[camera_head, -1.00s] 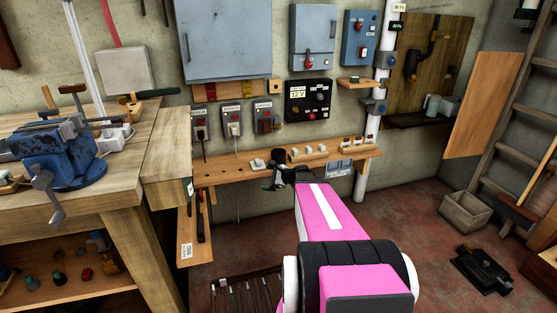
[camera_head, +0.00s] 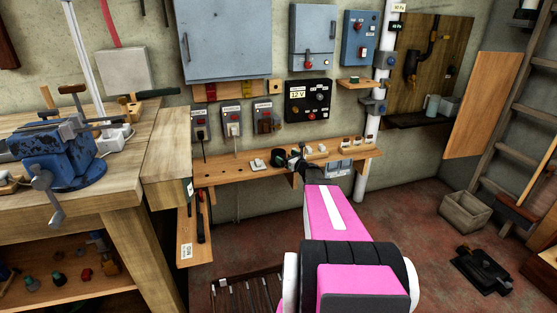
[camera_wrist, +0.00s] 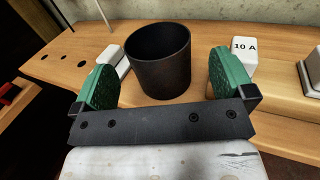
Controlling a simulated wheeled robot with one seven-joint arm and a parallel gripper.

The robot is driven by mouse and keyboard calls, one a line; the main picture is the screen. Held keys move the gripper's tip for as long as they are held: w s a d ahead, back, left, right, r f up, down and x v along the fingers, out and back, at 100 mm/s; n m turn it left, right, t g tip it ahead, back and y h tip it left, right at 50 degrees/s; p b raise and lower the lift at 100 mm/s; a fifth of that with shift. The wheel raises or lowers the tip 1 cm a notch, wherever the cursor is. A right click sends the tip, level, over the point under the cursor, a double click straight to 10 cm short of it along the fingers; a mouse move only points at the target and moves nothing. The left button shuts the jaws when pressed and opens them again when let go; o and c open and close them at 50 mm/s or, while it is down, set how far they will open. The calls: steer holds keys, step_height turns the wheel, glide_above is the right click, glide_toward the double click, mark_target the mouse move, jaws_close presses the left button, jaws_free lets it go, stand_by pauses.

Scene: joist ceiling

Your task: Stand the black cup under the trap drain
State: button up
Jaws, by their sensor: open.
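The black cup (camera_wrist: 158,62) stands upright on the wooden shelf in the wrist view. It also shows as a small dark shape in the head view (camera_head: 278,157). My gripper (camera_head: 297,161) is open just right of the cup in the head view. In the wrist view its green finger pads are spread to either side of the cup, with a visible gap on the right; it does not hold the cup. The trap drain (camera_head: 411,63) is a black pipe on the brown board at the right, above a dark ledge (camera_head: 403,122).
A pale jug (camera_head: 432,105) and a grey container (camera_head: 450,106) stand on the ledge. Small white blocks, one marked 10 A (camera_wrist: 243,46), sit near the cup on the shelf (camera_head: 225,172). A white vertical pipe (camera_head: 371,130) stands between shelf and ledge.

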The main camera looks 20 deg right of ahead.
mark_target(279, 153)
steer(key=shift+f+x, duration=0.1)
steer(key=shift+x, duration=1.25)
steer(key=shift+f+x, duration=0.15)
steer(key=shift+x, duration=1.2)
steer(key=shift+s+a, duration=0.1)
steer(key=shift+a, duration=0.1)
steer(key=c, duration=1)
steer(key=shift+o, duration=0.2)
